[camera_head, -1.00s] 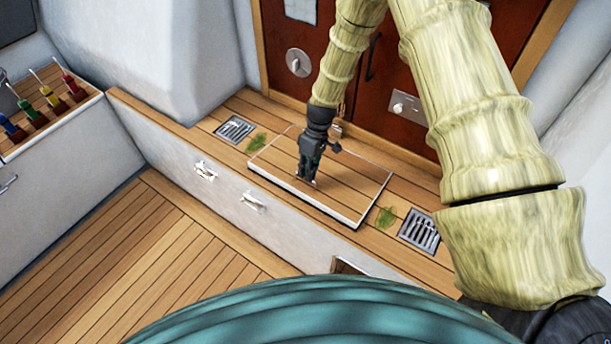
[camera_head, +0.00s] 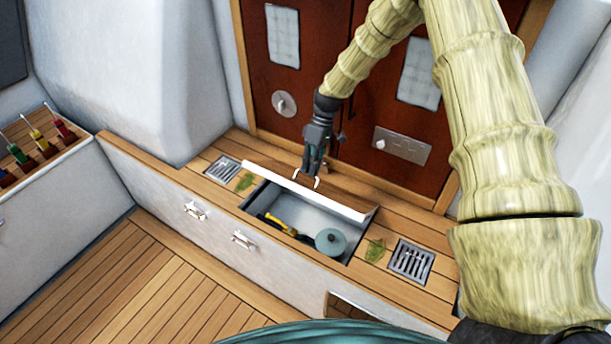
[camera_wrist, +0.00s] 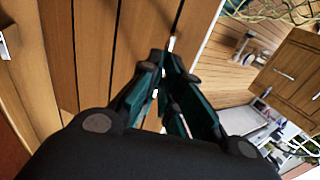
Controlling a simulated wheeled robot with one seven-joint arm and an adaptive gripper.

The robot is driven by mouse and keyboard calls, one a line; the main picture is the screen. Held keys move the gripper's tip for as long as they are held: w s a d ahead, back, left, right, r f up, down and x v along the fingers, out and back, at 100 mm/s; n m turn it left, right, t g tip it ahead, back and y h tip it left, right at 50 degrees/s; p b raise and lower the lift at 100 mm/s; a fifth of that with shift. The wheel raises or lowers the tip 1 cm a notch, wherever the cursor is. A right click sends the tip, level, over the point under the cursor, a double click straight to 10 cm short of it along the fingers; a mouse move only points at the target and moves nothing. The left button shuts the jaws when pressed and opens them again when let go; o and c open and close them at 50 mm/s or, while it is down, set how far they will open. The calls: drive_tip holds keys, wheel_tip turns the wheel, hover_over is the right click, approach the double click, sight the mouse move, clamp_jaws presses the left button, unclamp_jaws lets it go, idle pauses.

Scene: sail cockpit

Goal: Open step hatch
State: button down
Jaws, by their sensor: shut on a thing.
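The step hatch (camera_head: 345,195) is a wood-slatted lid with a white front edge, set in the wooden step. It is tilted up toward the doors, and the compartment (camera_head: 300,212) under it shows. My gripper (camera_head: 309,176) is shut on the white handle at the lid's raised edge. In the wrist view my gripper's dark green fingers (camera_wrist: 165,95) are close together against the lid's slats (camera_wrist: 95,50). The fingers partly hide the handle there.
In the compartment are a grey-green round object (camera_head: 330,241) and a yellow and black tool (camera_head: 275,224). Metal drain grates (camera_head: 411,262) lie on both sides. Dark red doors (camera_head: 320,90) stand close behind the lid. The wooden floor (camera_head: 140,265) in front is clear.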

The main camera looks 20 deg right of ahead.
drive_tip(key=shift+w+d+f, duration=0.15)
drive_tip(key=shift+d, duration=0.25)
drive_tip(key=shift+w+d+f, duration=0.1)
drive_tip(key=shift+d, duration=0.3)
drive_tip(key=c, duration=1.9)
unclamp_jaws()
drive_tip(key=shift+f, duration=0.1)
drive_tip(key=o, duration=0.3)
drive_tip(key=shift+w+d+f, duration=0.15)
drive_tip(key=shift+w+f, duration=0.15)
drive_tip(key=shift+f, duration=0.05)
drive_tip(key=shift+o, duration=0.2)
drive_tip(key=shift+s+r, duration=0.15)
drive_tip(key=shift+r, duration=0.15)
drive_tip(key=shift+a+r, duration=0.15)
drive_tip(key=shift+a, duration=0.1)
